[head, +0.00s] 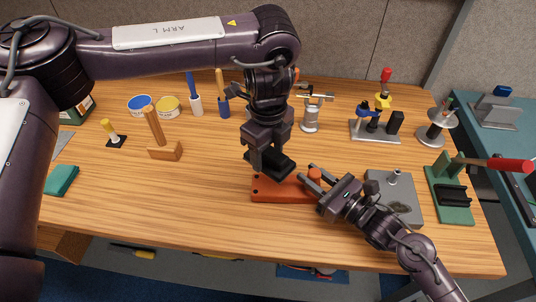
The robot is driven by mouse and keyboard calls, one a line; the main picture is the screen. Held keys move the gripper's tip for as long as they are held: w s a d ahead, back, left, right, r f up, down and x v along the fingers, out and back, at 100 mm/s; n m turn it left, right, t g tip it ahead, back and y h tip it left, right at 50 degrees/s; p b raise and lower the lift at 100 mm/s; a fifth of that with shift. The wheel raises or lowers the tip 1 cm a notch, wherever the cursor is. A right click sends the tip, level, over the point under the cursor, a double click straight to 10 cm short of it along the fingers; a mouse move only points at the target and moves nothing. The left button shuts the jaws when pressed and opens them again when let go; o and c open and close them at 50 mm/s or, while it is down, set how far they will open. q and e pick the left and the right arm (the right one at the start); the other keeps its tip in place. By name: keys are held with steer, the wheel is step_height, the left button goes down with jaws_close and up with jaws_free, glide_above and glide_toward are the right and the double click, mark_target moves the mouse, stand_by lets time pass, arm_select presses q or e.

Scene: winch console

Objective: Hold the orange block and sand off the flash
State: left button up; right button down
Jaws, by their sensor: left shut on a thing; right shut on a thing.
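The orange block (275,190) lies flat on the wooden bench, near its front edge. An orange round knob (314,174) stands up at its right end. My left gripper (267,158) points down and is shut on a black block (284,164), probably the sander. The black block is over the left and back part of the orange block; I cannot tell whether they touch. My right gripper (312,187) comes in from the right and is shut on the orange block at its knob end. The flash is too small or hidden to make out.
A grey plate with a post (397,195) sits right of my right gripper. A green fixture with a red handle (452,190) stands at the right edge.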

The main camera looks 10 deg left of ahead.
stand_by(0.4)
steer(key=c, duration=1)
jaws_free()
steer(key=shift+c, duration=0.2)
steer(key=v, duration=1)
steer(key=shift+s+d, duration=0.15)
steer(key=shift+v, duration=0.8)
arm_select(q)
steer(key=shift+r, duration=0.1)
arm_select(e)
steer(key=shift+r, duration=0.15)
